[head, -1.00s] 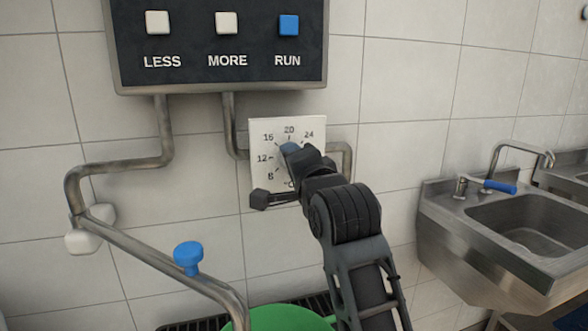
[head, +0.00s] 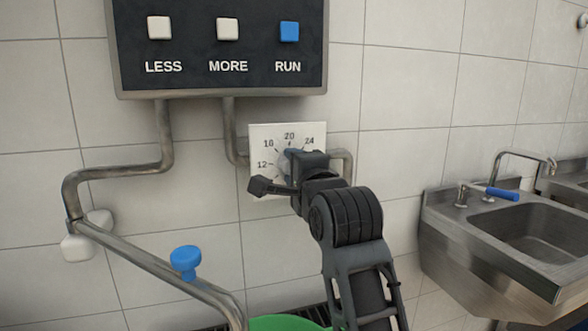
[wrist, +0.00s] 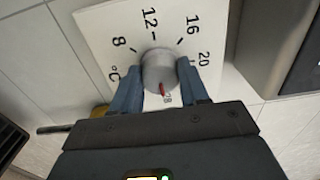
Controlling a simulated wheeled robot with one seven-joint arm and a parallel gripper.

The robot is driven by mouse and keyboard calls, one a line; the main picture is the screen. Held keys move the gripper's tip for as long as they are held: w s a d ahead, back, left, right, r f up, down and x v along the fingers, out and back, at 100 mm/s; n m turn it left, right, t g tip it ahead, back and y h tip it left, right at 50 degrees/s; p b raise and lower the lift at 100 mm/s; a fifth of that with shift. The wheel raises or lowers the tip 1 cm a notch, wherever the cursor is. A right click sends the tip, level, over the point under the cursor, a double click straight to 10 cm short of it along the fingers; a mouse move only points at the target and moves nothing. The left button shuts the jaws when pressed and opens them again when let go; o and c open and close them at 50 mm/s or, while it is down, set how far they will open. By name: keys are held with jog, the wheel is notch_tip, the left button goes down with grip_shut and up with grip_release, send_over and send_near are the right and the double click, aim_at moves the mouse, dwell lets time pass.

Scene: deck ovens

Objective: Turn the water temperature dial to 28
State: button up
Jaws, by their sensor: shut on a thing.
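The water temperature dial (wrist: 158,66) is a round grey knob on a white scale plate (wrist: 95,20) on the wall. In the wrist view, 8, 12, 16, 20 and 28 can be read; 24 is hidden, apparently behind a finger. The knob's red mark points towards the 28, close to it. My gripper (wrist: 157,84) is shut on the knob, one blue-grey finger on each side. In the head view my gripper (head: 293,165) covers most of the knob and the lower part of the scale plate (head: 260,130).
A dark panel (head: 190,45) with LESS, MORE and RUN buttons hangs above the dial. Metal pipes (head: 165,140) run beside it, one with a blue knob (head: 186,262). A green container (head: 285,322) is below. A steel sink (head: 520,230) stands at right.

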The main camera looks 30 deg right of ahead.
jog(key=shift+d, duration=0.1)
jog(key=o, duration=1.1)
jog(key=shift+c, duration=0.2)
jog(key=v, duration=0.7)
jog(key=shift+s, duration=0.4)
